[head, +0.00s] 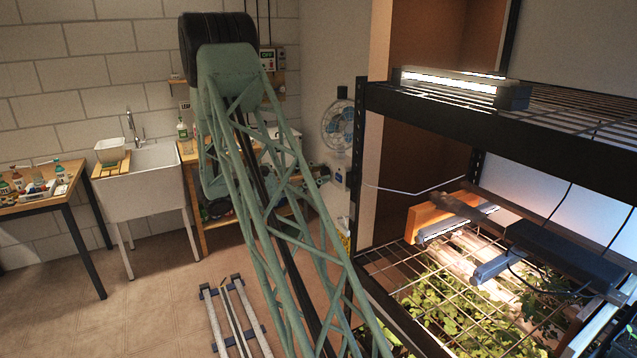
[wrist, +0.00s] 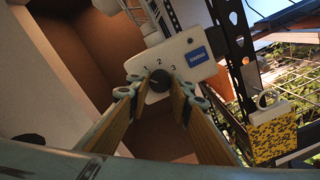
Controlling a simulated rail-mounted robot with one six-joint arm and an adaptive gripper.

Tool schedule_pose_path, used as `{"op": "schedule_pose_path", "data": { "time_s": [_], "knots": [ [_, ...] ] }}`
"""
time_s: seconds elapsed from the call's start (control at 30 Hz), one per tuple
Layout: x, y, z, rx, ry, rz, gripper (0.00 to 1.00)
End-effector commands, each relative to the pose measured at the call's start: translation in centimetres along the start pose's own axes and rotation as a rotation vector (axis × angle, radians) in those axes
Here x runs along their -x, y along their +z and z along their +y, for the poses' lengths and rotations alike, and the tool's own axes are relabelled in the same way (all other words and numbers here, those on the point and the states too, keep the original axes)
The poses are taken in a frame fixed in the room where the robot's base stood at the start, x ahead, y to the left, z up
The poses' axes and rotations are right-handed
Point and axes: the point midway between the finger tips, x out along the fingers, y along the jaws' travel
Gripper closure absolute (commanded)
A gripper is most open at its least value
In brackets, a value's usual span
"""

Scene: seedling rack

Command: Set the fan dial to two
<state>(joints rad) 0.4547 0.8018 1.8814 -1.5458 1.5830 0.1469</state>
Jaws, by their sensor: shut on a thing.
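In the wrist view a white control box (wrist: 182,62) carries the numbers 1, 2 and 3 and a blue label. Its round dark dial (wrist: 160,80) sits below the numbers. My gripper (wrist: 159,88) has one finger on each side of the dial and is shut on it. I cannot make out a pointer mark, so the setting is unclear. In the head view the round fan (head: 338,126) stands by the wall behind the rack. I cannot make out my gripper there.
A black rack post (wrist: 232,50) stands right beside the control box. A yellow speckled card (wrist: 286,130) hangs to the right. The wire rack (head: 450,110) with plants and lamps fills the right of the head view. A sink (head: 145,165) stands at left.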

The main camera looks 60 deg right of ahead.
Motion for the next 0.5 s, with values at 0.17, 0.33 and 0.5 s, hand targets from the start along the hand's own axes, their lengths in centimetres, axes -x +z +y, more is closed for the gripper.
{"op": "schedule_pose_path", "data": {
  "time_s": [0.17,0.33,0.5],
  "knots": [
    [0.01,-0.28,-0.15,-0.097,0.001,0.000,0.91],
    [0.01,-0.24,-0.12,-0.189,0.001,0.000,0.91],
    [0.01,-0.24,-0.11,-0.280,0.001,0.000,0.91]
  ]
}}
